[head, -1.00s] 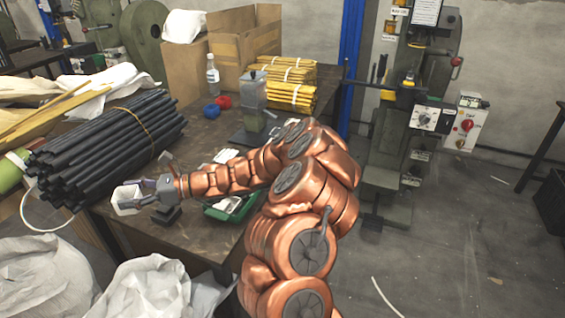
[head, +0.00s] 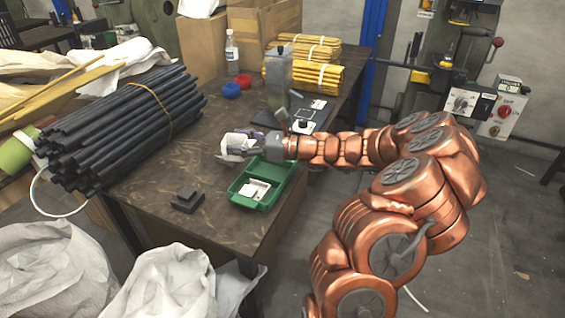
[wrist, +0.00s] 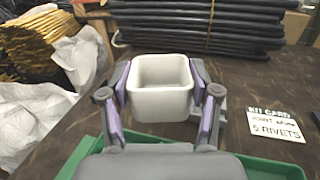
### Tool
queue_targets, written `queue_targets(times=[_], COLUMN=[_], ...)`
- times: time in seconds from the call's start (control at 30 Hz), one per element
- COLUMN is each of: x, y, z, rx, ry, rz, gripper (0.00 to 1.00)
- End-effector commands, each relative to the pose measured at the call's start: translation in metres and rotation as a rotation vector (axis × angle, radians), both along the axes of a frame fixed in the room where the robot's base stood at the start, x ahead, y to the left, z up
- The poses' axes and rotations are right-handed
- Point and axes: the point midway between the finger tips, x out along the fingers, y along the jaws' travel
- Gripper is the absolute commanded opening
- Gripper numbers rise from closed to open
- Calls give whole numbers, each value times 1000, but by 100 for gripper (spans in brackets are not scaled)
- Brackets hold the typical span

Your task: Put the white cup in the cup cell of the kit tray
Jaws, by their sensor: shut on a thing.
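The white cup (head: 236,142) is held in my gripper (head: 240,150); it is square-sided, hollow and roughly upright. In the wrist view the cup (wrist: 160,104) sits between the two fingers of my gripper (wrist: 160,85), which are shut on its sides. The green kit tray (head: 244,201) lies on the table, just below and to the right of the cup in the head view. White items lie in its near part. My gripper and arm cover part of the tray's far side. The tray's green rim (wrist: 268,170) shows along the bottom of the wrist view.
A bundle of black tubes (head: 120,125) lies left of my gripper. Small dark blocks (head: 187,200) sit left of the tray. A grey hand press (head: 278,78), red ring (head: 243,81) and blue ring (head: 232,90) stand farther back.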

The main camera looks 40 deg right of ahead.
Motion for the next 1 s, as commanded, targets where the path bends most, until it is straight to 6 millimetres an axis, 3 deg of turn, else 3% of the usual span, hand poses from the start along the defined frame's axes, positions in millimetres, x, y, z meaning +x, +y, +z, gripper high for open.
queue_targets(times=[0.1,0.5,1.0], x=[-16,-73,-145], y=[-24,-88,-138], z=[-5,-14,-28], rx=[1,-3,-10], ry=[-4,-1,17], rz=[-35,-140,-251], gripper=[27,27,27])
